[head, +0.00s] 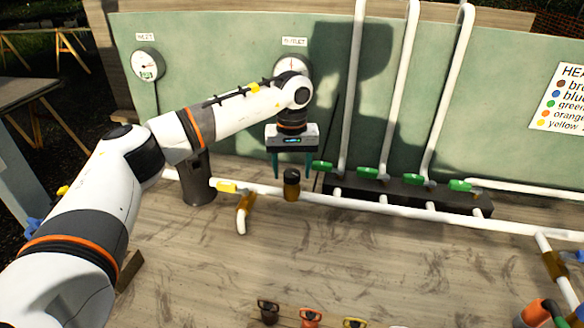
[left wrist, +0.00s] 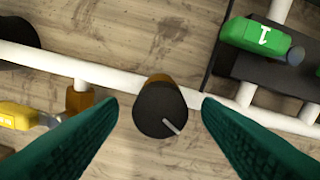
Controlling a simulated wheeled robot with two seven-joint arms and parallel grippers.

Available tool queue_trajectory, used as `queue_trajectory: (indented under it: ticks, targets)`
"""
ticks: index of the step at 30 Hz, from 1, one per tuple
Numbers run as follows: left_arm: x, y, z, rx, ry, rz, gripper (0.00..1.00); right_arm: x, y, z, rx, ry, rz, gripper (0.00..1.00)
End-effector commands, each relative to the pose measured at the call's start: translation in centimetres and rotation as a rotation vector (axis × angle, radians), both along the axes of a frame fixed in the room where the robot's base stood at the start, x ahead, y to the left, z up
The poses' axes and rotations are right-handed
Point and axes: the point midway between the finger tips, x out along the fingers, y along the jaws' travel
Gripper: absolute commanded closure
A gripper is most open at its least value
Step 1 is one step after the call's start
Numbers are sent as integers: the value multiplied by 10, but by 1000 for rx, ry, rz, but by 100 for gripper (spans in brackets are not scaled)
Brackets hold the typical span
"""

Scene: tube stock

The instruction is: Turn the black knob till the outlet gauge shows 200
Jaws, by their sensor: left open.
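The black knob (head: 292,176) sits on top of a brown-gold fitting on the white pipe. In the left wrist view the knob (left wrist: 160,110) has a pale pointer line toward the lower right. My left gripper (head: 292,176) is open above the knob, its green fingers on either side and apart from it; they also show in the left wrist view (left wrist: 160,125). The outlet gauge (head: 291,64) on the green board is partly hidden by my left arm, so its reading cannot be told. My right gripper is not in view.
An inlet gauge (head: 148,65) hangs at the left of the board. Green-handled valves (head: 367,172) stand close to the right of the knob, with upright white pipes. A yellow-handled valve (head: 228,187) is to the left. Coloured clips (head: 311,317) lie at the front.

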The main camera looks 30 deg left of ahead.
Motion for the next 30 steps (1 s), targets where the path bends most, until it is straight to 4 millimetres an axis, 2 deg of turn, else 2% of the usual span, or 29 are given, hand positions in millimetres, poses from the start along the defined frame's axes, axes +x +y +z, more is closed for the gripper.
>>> queue_trajectory:
  ticks: [5,12,16,21,30]
  targets:
    - [1,0,26,-2,-7,0,41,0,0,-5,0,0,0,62]
    - [1,-1,78,-2,-7,0,41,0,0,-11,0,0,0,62]
    - [1,0,100,-2,-5,1,41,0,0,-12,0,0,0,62]
    - [0,-1,115,-1,-3,-1,41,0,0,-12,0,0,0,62]
    - [0,0,118,-1,-2,-1,41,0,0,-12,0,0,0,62]
